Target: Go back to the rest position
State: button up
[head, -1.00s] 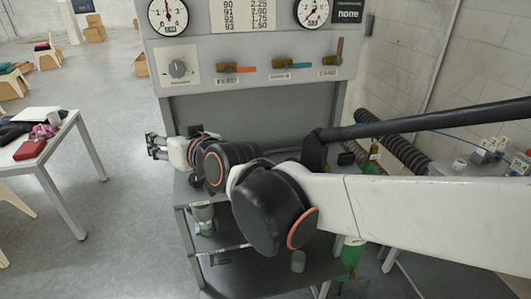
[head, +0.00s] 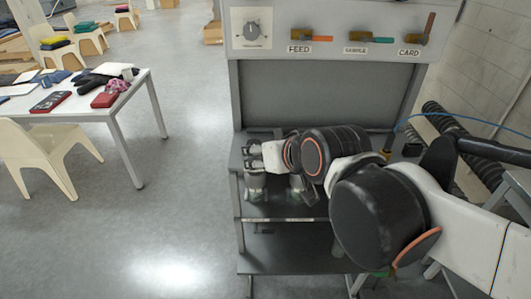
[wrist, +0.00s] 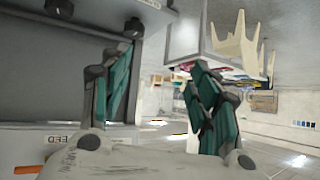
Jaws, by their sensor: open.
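My gripper (head: 255,160) is at the end of my folded arm, in front of the grey washer stand (head: 238,95). It points left, above the stand's shelf. In the wrist view my gripper (wrist: 158,80) shows its two green-padded fingers spread apart with nothing between them. The wrist picture is turned over, with the white table and chairs at the top. I cannot tell the exact gap between my gripper and the stand.
The stand's panel has a FEED valve (head: 300,35), a SAMPLE valve (head: 370,38), a CARD valve (head: 418,38) and a dial (head: 252,29). A white table (head: 125,85) with books and a chair (head: 45,155) stand left. Floor between is clear.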

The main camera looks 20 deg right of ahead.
jog(key=s+d+f+g+h+b, duration=0.1)
jog(key=s+d+f+g, duration=0.2)
jog(key=s+f, duration=0.3)
jog(key=s, duration=0.3)
jog(key=shift+s+d+f+b, duration=0.2)
jog(key=shift+d+f+b, duration=0.1)
jog(key=shift+d+f, duration=0.1)
dwell(1.9)
